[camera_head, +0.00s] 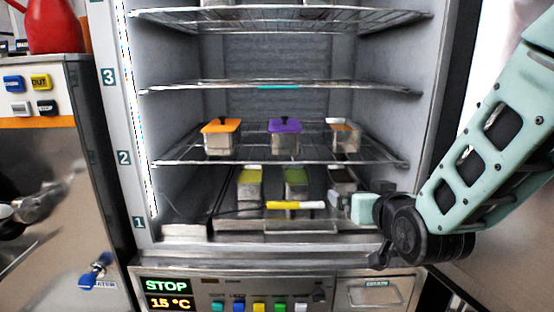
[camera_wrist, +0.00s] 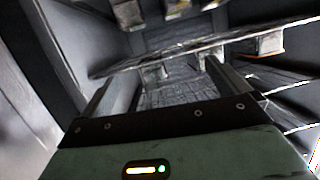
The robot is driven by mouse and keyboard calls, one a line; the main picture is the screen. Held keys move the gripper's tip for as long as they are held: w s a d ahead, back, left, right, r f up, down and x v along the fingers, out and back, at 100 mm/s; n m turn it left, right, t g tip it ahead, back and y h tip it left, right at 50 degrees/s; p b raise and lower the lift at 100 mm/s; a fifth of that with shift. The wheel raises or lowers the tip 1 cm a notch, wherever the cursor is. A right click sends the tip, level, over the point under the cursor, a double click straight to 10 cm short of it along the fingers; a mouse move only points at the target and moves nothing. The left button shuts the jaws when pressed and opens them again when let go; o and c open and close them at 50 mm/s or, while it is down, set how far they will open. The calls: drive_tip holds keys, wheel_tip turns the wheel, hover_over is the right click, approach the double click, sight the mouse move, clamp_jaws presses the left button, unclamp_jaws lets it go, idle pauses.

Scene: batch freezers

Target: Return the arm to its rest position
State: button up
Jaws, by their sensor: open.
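My arm (camera_head: 483,150) comes in from the upper right of the head view and bends at a dark joint by the cabinet's lower right. My gripper (camera_head: 350,206) points left into the open cabinet (camera_head: 280,60) at the height of the lowest level. In the wrist view, my gripper (camera_wrist: 163,88) has its two fingers wide apart with nothing between them. Behind them are the cabinet's back wall, wire shelves and containers, seen tilted.
Orange-lidded (camera_head: 221,138) and purple-lidded (camera_head: 285,138) containers stand on a wire shelf (camera_head: 180,158), beside another container (camera_head: 345,138). Yellow-topped (camera_head: 250,183) and green-topped (camera_head: 295,183) ones stand below. A yellow-and-white rod (camera_head: 295,205) lies before them. The control panel (camera_head: 250,290) is underneath.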

drive_tip(key=s+a+f+n+g+y, duration=0.1)
drive_tip(key=s+a+f+g, duration=0.15)
drive_tip(key=s, duration=0.25)
drive_tip(key=s+a+f+n+g, duration=0.1)
drive_tip(key=s+a+f+g, duration=0.1)
drive_tip(key=s+g, duration=0.25)
drive_tip(key=s+a+f+n+g+y, duration=0.1)
drive_tip(key=s+a+f+n+g, duration=0.1)
drive_tip(key=s, duration=0.3)
drive_tip(key=s+d+n+g+h, duration=0.3)
drive_tip(key=s+g, duration=0.2)
drive_tip(key=s, duration=1)
drive_tip(key=shift+d+f+g, duration=0.15)
drive_tip(key=shift+f+g, duration=0.05)
drive_tip(key=shift+g, duration=0.2)
